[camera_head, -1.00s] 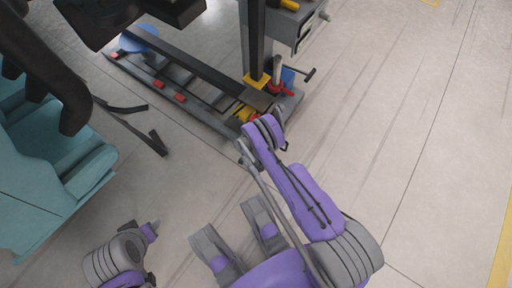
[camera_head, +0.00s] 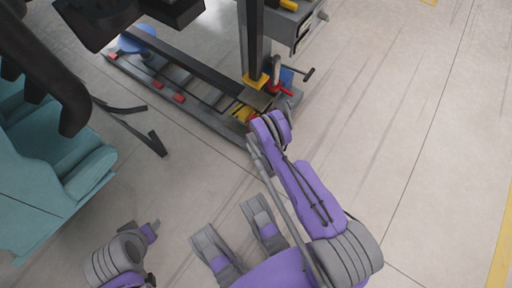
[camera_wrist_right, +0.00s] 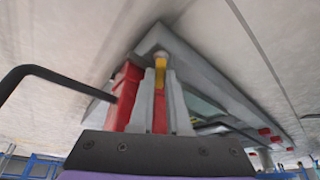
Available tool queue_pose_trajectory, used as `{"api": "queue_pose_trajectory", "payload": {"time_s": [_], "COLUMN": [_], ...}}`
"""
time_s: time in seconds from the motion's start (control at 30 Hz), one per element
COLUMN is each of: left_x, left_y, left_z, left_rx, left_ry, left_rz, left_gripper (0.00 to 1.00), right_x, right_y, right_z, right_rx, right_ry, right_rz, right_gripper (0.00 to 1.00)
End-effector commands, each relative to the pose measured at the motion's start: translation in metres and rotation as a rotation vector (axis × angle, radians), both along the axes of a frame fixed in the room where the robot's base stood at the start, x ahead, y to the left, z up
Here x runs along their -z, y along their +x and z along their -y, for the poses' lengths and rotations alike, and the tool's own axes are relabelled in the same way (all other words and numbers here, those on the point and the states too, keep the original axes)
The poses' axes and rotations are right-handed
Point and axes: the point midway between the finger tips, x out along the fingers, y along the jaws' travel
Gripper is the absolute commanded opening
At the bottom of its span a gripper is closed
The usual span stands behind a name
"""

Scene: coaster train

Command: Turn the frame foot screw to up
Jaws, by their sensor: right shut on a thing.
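In the right wrist view, the two grey fingers of my right gripper (camera_wrist_right: 160,98) are shut on a slim upright piece with a yellow top (camera_wrist_right: 160,63) and red below, apparently the frame foot screw. It stands at the corner of the grey base frame (camera_wrist_right: 185,52). In the head view, my right wrist hides the fingers and the screw at the near corner of the base frame (camera_head: 215,112). My left gripper (camera_head: 153,228) is at the lower left, far from the frame, too small to tell its opening.
A red block (camera_wrist_right: 124,95) with a black bent bar (camera_wrist_right: 35,75) is close left of my right fingers. A dark post (camera_head: 252,40) rises from the frame. Teal seats (camera_head: 50,150) stand at left, with a black bracket (camera_head: 140,130) nearby. The floor at right is clear.

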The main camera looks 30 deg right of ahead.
Motion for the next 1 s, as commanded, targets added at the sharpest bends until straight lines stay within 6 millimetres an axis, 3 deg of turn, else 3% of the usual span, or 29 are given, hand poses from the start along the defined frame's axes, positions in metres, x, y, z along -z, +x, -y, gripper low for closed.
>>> {"api": "queue_pose_trajectory", "payload": {"time_s": [0.5,1.0], "left_x": [0.0015,0.0022], "left_y": [0.0003,0.0004], "left_z": [0.0000,0.0000], "left_rx": [0.000,0.000], "left_ry": [0.000,0.000], "left_rz": [0.000,0.001], "left_gripper": [0.50,0.50], "right_x": [0.0000,-0.0001], "right_y": [-0.0017,-0.0019], "right_z": [0.0051,0.0061], "right_rx": [-0.440,-0.623], "right_ry": [0.000,0.000], "right_rz": [0.001,-0.002], "right_gripper": [0.00,0.00]}}
